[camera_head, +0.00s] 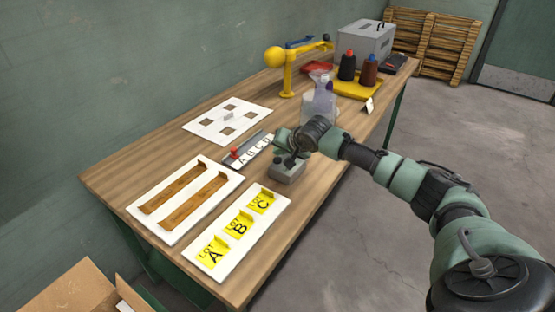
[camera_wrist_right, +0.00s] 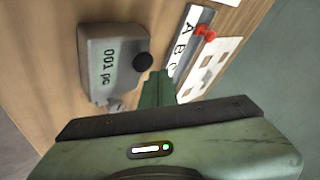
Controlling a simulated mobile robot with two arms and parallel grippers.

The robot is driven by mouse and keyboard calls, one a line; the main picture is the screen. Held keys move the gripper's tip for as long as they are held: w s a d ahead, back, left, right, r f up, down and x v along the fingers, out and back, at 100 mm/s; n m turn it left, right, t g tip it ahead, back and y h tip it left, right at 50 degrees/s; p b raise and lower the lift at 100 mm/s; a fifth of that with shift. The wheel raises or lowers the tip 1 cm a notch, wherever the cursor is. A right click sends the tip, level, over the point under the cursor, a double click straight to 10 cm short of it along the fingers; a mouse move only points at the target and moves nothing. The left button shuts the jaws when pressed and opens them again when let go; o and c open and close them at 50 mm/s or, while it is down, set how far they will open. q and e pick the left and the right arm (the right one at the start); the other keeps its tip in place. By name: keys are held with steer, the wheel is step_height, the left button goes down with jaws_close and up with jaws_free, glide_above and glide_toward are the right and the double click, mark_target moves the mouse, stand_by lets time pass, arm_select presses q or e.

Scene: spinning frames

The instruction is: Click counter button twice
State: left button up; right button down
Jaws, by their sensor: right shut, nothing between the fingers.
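The counter (camera_head: 289,174) is a small grey box on the wooden table, partly covered by my right gripper in the head view. In the right wrist view the counter (camera_wrist_right: 108,72) shows the text "001 pc" and a round black button (camera_wrist_right: 142,62). My right gripper (camera_head: 290,157) is over the counter in the head view. In the right wrist view its green fingers (camera_wrist_right: 158,88) are shut and empty, beside the button in the picture. I cannot tell whether they touch it. My left gripper is not in view.
A lettered rail with a red knob (camera_head: 234,153) lies behind the counter. White boards with yellow A, B, C cards (camera_head: 217,262) and brown strips (camera_head: 146,220) lie in front. A clear bottle (camera_head: 322,98), dark bottles and a grey case (camera_head: 362,45) stand farther back.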

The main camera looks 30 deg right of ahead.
mark_target(279, 161)
stand_by(0.7)
steer(key=shift+f, duration=0.4)
steer(key=shift+f, duration=0.7)
stand_by(0.8)
steer(key=shift+r+p, duration=1.1)
steer(key=shift+p, duration=0.2)
step_height(279, 161, up, 5)
steer(key=p, duration=0.5)
